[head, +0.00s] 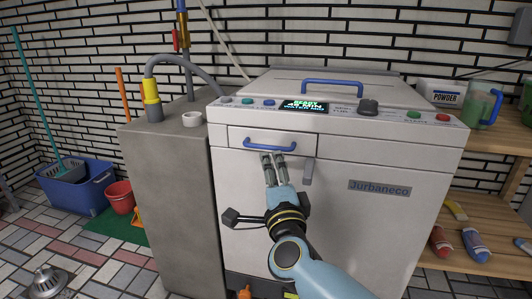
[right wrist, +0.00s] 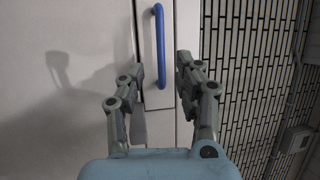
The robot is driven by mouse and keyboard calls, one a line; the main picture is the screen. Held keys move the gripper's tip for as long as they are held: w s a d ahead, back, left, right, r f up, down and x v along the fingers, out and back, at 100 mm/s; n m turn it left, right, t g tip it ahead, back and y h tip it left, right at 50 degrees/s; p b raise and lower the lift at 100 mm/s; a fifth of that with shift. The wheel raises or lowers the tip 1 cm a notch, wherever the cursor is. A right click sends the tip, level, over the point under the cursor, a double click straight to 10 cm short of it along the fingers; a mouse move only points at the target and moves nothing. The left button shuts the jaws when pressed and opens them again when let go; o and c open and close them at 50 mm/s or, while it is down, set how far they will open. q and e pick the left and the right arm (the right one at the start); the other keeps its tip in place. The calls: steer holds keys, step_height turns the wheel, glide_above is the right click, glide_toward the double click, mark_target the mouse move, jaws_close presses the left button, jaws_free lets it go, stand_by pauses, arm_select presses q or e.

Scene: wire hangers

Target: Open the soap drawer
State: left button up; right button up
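The soap drawer (head: 272,134) is a white front at the upper left of the white machine (head: 375,160). It looks shut, flush with the panel. Its blue bar handle (head: 270,146) runs across it. My right gripper (head: 272,158) is just below the handle in the head view. In the right wrist view, the fingers of my right gripper (right wrist: 159,75) stand apart with nothing between them. The blue handle (right wrist: 159,45) shows beyond the tips, in line with the gap. I cannot tell whether a fingertip touches the drawer. My left gripper is not in view.
A grey latch (head: 308,172) hangs below the drawer's right end. The control panel (head: 335,106) with a lit display is above. A grey block (head: 170,200) stands at the machine's left. A wooden shelf (head: 490,205) with bottles is at right.

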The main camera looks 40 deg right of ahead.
mark_target(267, 148)
steer(key=x, duration=0.8)
steer(key=shift+s, duration=0.1)
jaws_close()
